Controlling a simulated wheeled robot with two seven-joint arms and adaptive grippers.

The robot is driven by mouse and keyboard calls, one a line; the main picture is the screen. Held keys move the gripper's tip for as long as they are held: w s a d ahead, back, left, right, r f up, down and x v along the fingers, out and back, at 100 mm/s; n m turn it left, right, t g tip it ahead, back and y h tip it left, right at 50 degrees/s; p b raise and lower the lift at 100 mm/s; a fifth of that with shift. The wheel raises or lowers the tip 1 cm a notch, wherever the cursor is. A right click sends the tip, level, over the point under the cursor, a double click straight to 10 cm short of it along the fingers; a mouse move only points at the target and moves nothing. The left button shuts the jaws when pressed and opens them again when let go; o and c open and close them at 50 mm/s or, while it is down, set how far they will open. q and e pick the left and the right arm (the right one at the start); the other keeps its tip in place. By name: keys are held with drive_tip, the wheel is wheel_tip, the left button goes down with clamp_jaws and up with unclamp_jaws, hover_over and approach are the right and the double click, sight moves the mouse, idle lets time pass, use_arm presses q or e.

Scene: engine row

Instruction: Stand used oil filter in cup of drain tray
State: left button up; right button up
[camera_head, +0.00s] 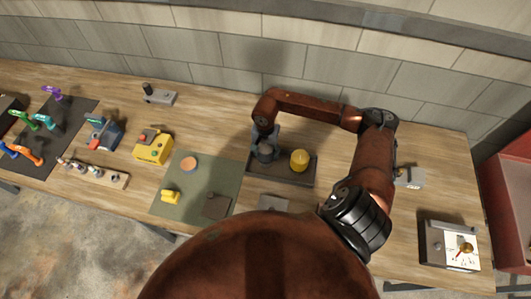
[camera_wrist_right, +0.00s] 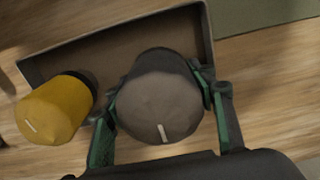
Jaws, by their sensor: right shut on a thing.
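A dark grey oil filter (camera_head: 265,153) is between the fingers of my right gripper (camera_head: 265,136), over the left half of the drain tray (camera_head: 282,178). In the right wrist view the gripper's green fingers (camera_wrist_right: 160,88) are shut on both sides of the grey filter (camera_wrist_right: 158,98), whose pale end mark faces the camera. A yellow filter (camera_head: 299,160) stands at the tray's right part; in the wrist view the yellow filter (camera_wrist_right: 52,110) has a dark ring at its far end. The cup under the grey filter is hidden, and I cannot tell whether the filter touches it. My left gripper is not in view.
Left of the tray lies a green mat (camera_head: 192,205) with an orange disc (camera_head: 189,163) and small parts. A yellow box (camera_head: 153,147) stands beyond it. The grey block wall (camera_head: 320,55) runs behind the bench.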

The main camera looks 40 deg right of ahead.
sight(266, 152)
drive_tip(key=shift+f+b, duration=1)
drive_tip(key=shift+f, duration=0.15)
drive_tip(key=o, duration=1.3)
wheel_tip(266, 152, up, 12)
